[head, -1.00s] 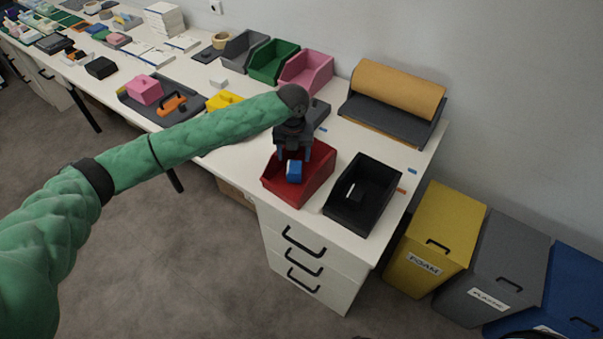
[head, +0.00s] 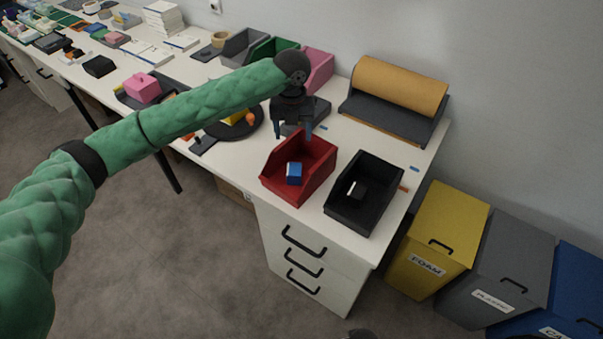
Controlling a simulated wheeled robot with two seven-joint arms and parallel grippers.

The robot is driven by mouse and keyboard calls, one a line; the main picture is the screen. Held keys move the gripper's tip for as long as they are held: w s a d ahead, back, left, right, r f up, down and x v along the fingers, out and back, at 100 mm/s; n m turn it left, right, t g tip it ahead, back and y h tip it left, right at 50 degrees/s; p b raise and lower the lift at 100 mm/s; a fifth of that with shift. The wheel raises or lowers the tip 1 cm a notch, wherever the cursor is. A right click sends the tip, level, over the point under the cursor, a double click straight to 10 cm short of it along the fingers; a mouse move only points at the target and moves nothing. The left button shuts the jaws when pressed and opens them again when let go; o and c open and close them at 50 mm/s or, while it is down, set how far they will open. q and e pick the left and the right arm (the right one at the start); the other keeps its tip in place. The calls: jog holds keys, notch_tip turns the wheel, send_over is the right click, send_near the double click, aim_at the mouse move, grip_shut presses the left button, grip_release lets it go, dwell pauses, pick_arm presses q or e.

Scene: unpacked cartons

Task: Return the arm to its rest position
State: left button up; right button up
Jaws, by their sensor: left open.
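My left gripper (head: 293,132) hangs above the back edge of the red bin, jaws open and empty, fingers pointing down. My green left arm reaches in from the left over the table. A blue block (head: 294,173) with a pale face lies inside the red bin (head: 318,178), below and apart from the gripper.
A black bin (head: 375,221) holding a black-and-white item stands right of the red bin. A paper roll (head: 398,83) stands behind. Grey, green and pink bins (head: 318,68) line the wall. A dark round plate (head: 250,130) with a yellow item lies under the arm.

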pick_arm(q)
jog(key=shift+r, duration=0.2)
dwell(0.3)
jog(key=s+d+f+n+t+h, duration=0.1)
jog(key=s+d+f+n+h, duration=0.1)
jog(key=s+f+n, duration=0.45)
jog(key=s+d+f+n+t+h, duration=0.1)
jog(key=s+d+f+n+h, duration=0.2)
jog(key=s+n, duration=0.5)
jog(key=s+a+f+n+t+y, duration=0.15)
jog(key=s+a+f+n, duration=0.35)
jog(key=s+a+n, duration=0.7)
jog(key=s+a+f+n+y, duration=0.35)
jog(key=s+a+n, duration=0.65)
jog(key=a, duration=0.4)
notch_tip(320, 180, down, 22)
jog(key=w+d+m, duration=0.1)
jog(key=m, duration=0.1)
jog(key=s+f+g, duration=0.1)
jog(key=s+f, duration=0.2)
jog(key=f, duration=0.8)
jog(key=s+d+f, duration=0.1)
jog(key=s+f, duration=0.3)
jog(key=f, duration=0.8)
jog(key=shift+s+f+g+h, duration=0.15)
jog(key=shift+f+g+h, duration=0.05)
jog(key=shift+g+h, duration=0.15)
